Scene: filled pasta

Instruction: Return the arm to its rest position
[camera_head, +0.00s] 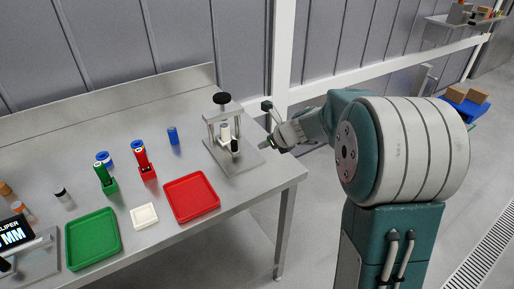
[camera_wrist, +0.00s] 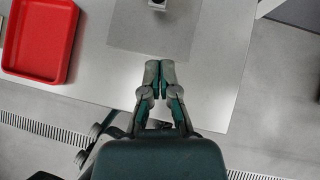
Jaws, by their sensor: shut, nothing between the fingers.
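My gripper (camera_wrist: 160,75) is shut and empty in the wrist view, with its fingertips together. In that view it is over the steel table near its front edge, just short of a grey base plate (camera_wrist: 150,35). In the head view my gripper (camera_head: 270,143) is at the right end of the table, close to the right side of a small press-like stand (camera_head: 232,140). I cannot tell whether it touches the stand. My arm reaches to it from the right.
The steel table (camera_head: 262,185) holds a red tray (camera_head: 191,197), a green tray (camera_head: 92,240), a white dish (camera_head: 144,216), red and green holders, and a blue cylinder (camera_head: 173,136). The red tray also shows in the wrist view (camera_wrist: 40,38). Open floor lies right of the table.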

